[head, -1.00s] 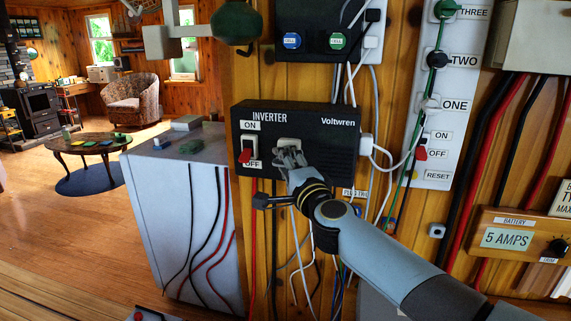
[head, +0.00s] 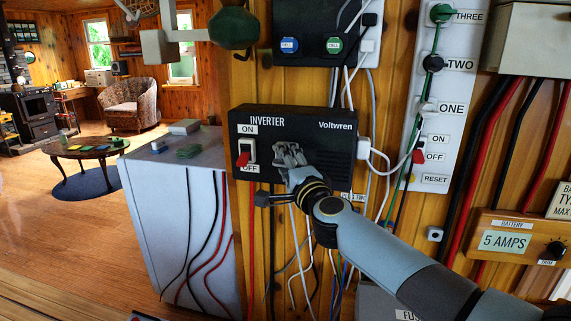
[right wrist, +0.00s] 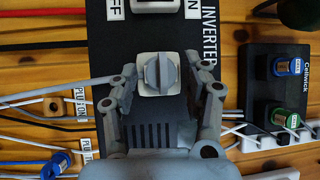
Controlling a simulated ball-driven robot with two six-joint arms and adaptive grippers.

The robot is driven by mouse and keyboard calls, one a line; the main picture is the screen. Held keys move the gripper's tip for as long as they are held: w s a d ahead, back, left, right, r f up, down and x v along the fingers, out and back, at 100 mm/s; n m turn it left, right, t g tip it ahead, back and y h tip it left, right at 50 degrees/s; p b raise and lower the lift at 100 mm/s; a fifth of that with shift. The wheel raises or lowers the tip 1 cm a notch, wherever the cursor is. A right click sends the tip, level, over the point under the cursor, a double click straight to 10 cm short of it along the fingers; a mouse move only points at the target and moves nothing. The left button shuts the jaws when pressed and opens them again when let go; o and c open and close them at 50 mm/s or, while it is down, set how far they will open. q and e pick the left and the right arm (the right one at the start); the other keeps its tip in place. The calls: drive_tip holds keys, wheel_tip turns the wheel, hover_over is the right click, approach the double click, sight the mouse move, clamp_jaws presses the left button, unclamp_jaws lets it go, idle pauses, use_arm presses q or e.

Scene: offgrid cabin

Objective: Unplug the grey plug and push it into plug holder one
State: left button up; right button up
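The grey plug (right wrist: 160,74) sits in the white square socket (right wrist: 146,88) on the front of the black inverter (right wrist: 160,22). In the head view my right gripper (head: 289,152) is in front of the inverter (head: 335,128) and hides the plug. In the right wrist view my right gripper (right wrist: 163,72) is open, one finger on each side of the plug, with small gaps to it. A PLUG ONE label (right wrist: 76,106) is below the inverter on the wall. A dark ringed holder (right wrist: 50,106) is beside that label and looks empty.
A blue plug (right wrist: 57,163) is near the second label. Loose cables hang below the inverter. The inverter's red switch (head: 242,158) is left of my gripper. A white strip (head: 437,150) marked ONE, TWO, THREE is to the right. A grey cabinet (head: 180,220) stands at left.

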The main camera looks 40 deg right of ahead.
drive_tip(key=shift+o, duration=0.7)
drive_tip(key=shift+s, duration=0.1)
drive_tip(key=shift+s+a+f, duration=0.1)
drive_tip(key=shift+s+f, duration=0.05)
drive_tip(key=shift+s, duration=0.1)
drive_tip(key=r+v, duration=0.1)
drive_tip(key=v, duration=1)
drive_tip(key=shift+s+f, duration=0.15)
drive_tip(key=shift+f, duration=0.25)
